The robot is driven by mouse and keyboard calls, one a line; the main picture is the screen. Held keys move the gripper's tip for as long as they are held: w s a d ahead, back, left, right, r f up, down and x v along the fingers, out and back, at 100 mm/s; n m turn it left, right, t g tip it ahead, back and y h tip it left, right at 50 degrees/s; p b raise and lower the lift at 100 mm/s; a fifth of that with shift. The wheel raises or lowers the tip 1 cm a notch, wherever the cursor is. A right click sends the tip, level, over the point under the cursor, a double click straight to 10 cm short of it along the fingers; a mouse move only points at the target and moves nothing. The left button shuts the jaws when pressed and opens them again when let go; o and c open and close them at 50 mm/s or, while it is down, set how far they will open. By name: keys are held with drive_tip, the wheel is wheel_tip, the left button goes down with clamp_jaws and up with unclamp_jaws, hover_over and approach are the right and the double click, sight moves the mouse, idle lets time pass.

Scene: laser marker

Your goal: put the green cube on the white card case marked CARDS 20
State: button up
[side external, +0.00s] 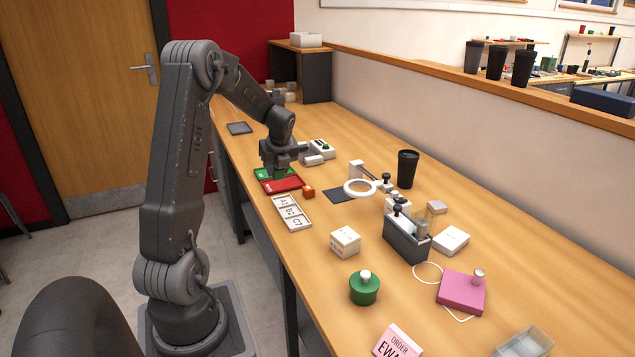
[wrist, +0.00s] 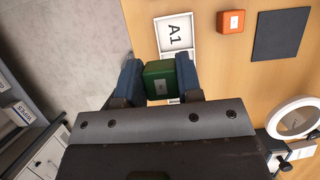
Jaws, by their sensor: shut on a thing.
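My gripper (side external: 279,173) is low over the red and green tray at the left edge of the bench. In the wrist view its two blue fingers (wrist: 159,76) are shut on a green cube (wrist: 160,86) with a small pale label. In the side view I cannot make the cube out from the gripper and the green part of the tray. Two white boxes stand on the bench: a taller one (side external: 345,241) near the middle and a flatter one (side external: 451,240) further right. Their markings are too small to read, so I cannot tell which is the card case.
A red and green tray (side external: 284,186) lies beneath my gripper. Beside it are an orange cube (side external: 308,192), a white tray with A1, B2 and C7 tiles (side external: 305,225) and a dark mat (side external: 342,195). A ring magnifier (side external: 360,181), black cup (side external: 408,170) and dark caddy (side external: 407,247) stand higher.

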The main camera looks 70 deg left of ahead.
drive_tip(key=shift+s+r, duration=0.15)
drive_tip(key=shift+s, duration=0.1)
drive_tip(key=w+d+r+m+t, duration=0.15)
drive_tip(key=w+d+m, duration=0.4)
drive_tip(key=w, duration=0.75)
drive_tip(key=m+t+h, duration=0.3)
drive_tip(key=m, duration=0.5)
hover_over(454, 234)
drive_tip(key=s, duration=0.1)
drive_tip(key=shift+g, duration=0.25)
wheel_tip(454, 234, down, 6)
drive_tip(key=shift+s+d+r, duration=0.1)
drive_tip(key=shift+s+r, duration=0.05)
drive_tip(key=shift+r, duration=0.05)
drive_tip(key=shift+d+f, duration=0.2)
drive_tip(key=shift+f, duration=1.9)
drive_tip(key=shift+f, duration=0.1)
